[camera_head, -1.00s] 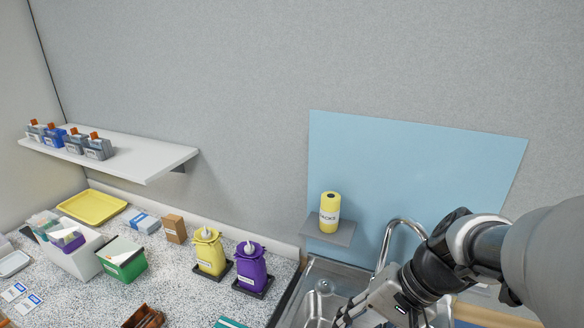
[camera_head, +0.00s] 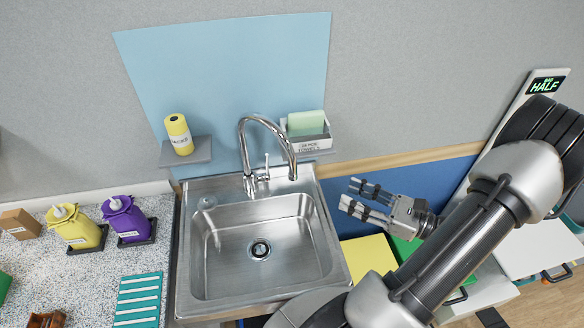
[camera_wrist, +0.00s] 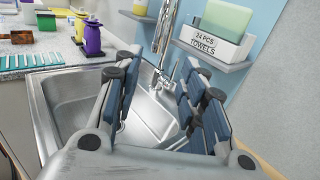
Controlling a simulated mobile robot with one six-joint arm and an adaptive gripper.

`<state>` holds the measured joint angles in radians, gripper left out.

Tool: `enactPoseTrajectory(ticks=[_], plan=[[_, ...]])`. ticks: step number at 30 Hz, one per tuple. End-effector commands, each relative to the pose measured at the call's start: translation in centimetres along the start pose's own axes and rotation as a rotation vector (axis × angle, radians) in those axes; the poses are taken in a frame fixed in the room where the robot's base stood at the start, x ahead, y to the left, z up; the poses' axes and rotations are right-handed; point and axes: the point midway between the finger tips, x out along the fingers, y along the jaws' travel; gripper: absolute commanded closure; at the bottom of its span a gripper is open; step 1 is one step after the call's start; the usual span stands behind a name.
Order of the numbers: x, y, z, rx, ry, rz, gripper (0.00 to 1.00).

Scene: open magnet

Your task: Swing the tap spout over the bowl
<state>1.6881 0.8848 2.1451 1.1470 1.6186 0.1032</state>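The chrome tap (camera_head: 246,150) stands at the back of the steel sink. Its spout arches to the right, and the spout end (camera_head: 292,172) hangs near the sink's back right rim, to the right of the bowl's middle. The sink bowl (camera_head: 225,250) is empty, with a dark drain in its floor. My gripper (camera_head: 348,194) is open and empty, right of the sink and apart from the tap, fingers pointing left. In the wrist view the tap (camera_wrist: 165,35) shows beyond the gap between my fingers, and the bowl (camera_wrist: 75,105) lies to the left.
A small shelf with a towel box (camera_head: 312,142) is right of the tap, and another with a yellow roll (camera_head: 179,134) is left. Yellow and purple bottles (camera_head: 128,218) stand on the speckled counter. A yellow panel (camera_head: 368,258) lies below my gripper.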

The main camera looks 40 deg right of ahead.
Motion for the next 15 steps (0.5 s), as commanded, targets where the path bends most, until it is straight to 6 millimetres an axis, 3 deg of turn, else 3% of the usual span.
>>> enactPoseTrajectory(ticks=[5,15], plan=[[2.1,0.1,0.0,0.001,-0.001,0.004,0.62],[9.5,0.2,-0.1,0.000,0.001,0.009,0.62]])
